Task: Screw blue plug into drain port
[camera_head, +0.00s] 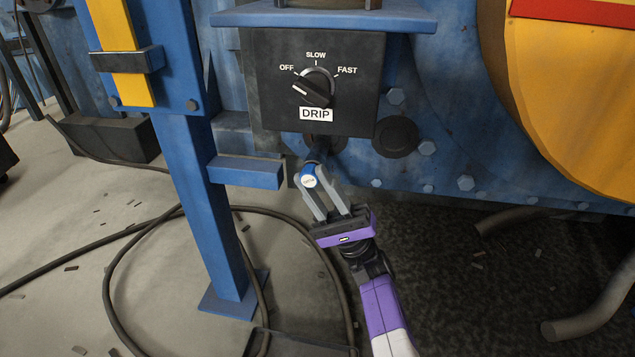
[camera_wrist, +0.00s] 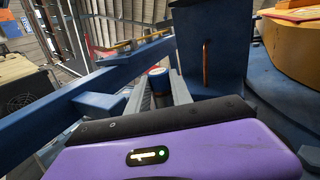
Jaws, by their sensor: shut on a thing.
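The blue plug (camera_head: 312,168), with a white round label on its end, is between the fingertips of my gripper (camera_head: 313,182). The plug is just below the dark DRIP box, close to the blue machine wall. A dark round opening (camera_head: 326,144), which looks like the drain port, shows partly behind the plug. I cannot tell whether the plug is inside it or only in front.
The DRIP box (camera_head: 315,85) with its black knob (camera_head: 313,89) hangs directly above my gripper. A blue post (camera_head: 205,190) with a side bracket (camera_head: 245,172) stands to the left. Dark hoses (camera_head: 112,270) loop on the floor. A dark round fitting (camera_head: 397,137) is to the right.

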